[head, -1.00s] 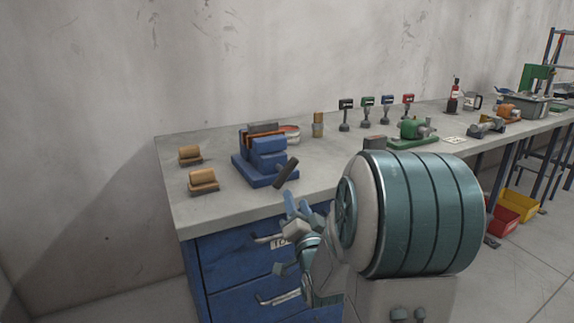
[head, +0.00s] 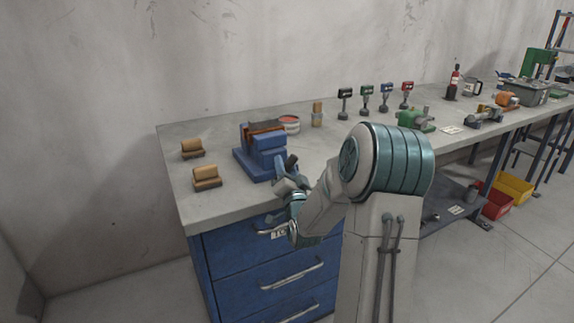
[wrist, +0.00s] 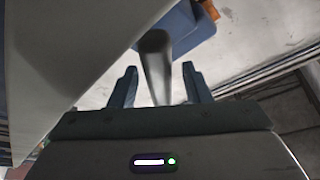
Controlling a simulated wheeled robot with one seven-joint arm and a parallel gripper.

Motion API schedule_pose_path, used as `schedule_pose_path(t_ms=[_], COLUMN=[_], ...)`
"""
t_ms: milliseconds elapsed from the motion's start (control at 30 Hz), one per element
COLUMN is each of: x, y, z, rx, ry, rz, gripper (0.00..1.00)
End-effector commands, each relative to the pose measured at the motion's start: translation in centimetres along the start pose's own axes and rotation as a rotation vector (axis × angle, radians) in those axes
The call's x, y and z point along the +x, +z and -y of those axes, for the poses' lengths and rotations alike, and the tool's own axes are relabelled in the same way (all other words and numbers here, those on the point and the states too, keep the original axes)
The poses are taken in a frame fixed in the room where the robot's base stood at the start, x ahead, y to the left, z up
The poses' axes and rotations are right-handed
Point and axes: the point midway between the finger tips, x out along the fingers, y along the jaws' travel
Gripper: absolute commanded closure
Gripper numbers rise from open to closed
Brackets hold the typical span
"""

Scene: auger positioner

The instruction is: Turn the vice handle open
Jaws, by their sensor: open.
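The blue vice (head: 258,152) stands on the bench near its front left corner, with a brownish-orange piece between its jaws. Its dark handle (head: 291,162) sticks out on the side toward me and is partly hidden by my gripper in the head view. My gripper (head: 284,178) is at the handle, above the bench's front edge.
Two tan blocks (head: 207,178) lie left of the vice. A round tin (head: 289,124) and a small wooden-topped item (head: 317,115) stand behind it. Blue drawers (head: 262,265) with handles are below the bench edge. Bare benchtop (head: 225,208) lies in front of the vice.

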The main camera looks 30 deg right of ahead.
Motion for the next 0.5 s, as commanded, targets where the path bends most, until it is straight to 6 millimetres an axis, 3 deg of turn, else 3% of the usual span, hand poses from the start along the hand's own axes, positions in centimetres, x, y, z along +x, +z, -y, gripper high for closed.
schedule_pose_path(t_ms=[233, 267, 400, 500], x=[0.06, 0.06, 0.05, 0.04], y=[0.06, 0.06, 0.05, 0.05], z=[-0.03, -0.03, -0.02, -0.03], rx=[0.000, 0.000, 0.000, 0.000], ry=[0.000, 0.000, 0.000, 0.000], rz=[0.001, 0.001, 0.001, 0.001], gripper=[0.56, 0.62, 1.00, 1.00])
